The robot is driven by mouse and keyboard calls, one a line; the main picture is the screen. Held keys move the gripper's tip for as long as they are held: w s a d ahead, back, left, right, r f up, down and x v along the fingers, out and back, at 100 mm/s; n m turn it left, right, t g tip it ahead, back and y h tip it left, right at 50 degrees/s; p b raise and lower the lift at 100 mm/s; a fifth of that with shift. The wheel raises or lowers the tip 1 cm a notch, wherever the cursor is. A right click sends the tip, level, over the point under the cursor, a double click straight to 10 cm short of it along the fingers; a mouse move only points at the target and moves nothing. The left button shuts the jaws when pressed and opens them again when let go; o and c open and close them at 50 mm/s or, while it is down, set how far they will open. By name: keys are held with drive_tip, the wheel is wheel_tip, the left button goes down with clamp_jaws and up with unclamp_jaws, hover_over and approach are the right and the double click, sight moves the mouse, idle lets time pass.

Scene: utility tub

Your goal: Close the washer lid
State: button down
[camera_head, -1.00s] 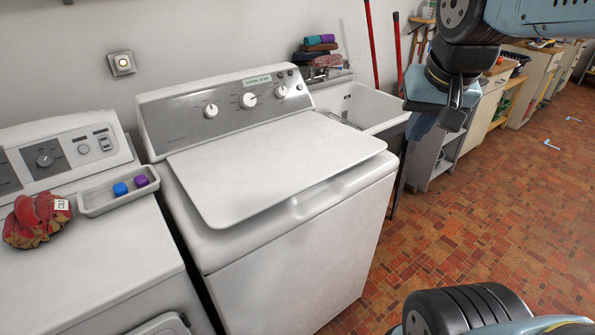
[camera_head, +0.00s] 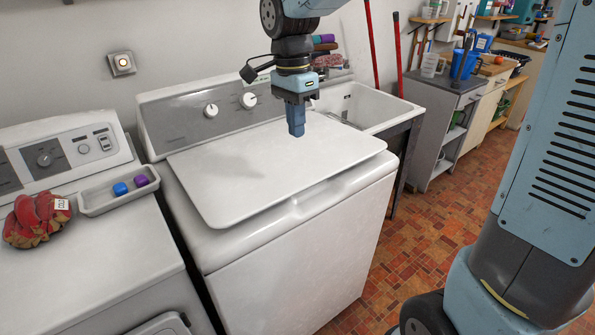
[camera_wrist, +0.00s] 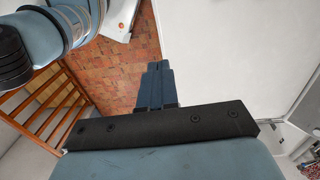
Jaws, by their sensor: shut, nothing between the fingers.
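The washer (camera_head: 290,250) is white with a grey control panel. Its white lid (camera_head: 250,175) lies nearly flat over the top, with its front edge standing slightly proud of the body, so it looks a little ajar. My gripper (camera_head: 296,130) points down over the right rear part of the lid, fingers together and empty. A faint shadow falls on the lid; whether the fingertips touch it is unclear. In the wrist view my closed fingers (camera_wrist: 157,68) show against a broad white surface and the tiled floor.
A dryer (camera_head: 90,270) stands left of the washer, bearing a tray (camera_head: 95,207) with two small bottles or caps and red gloves (camera_head: 36,220). A utility sink (camera_head: 365,108) is behind right, beside a grey cabinet (camera_head: 440,130). Red-brown tiled floor (camera_head: 400,250) is open at right.

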sight(299, 189)
drive_tip(key=f, duration=0.9)
drive_tip(key=s+f, duration=0.1)
drive_tip(key=f, duration=0.4)
drive_tip(key=shift+d, duration=0.3)
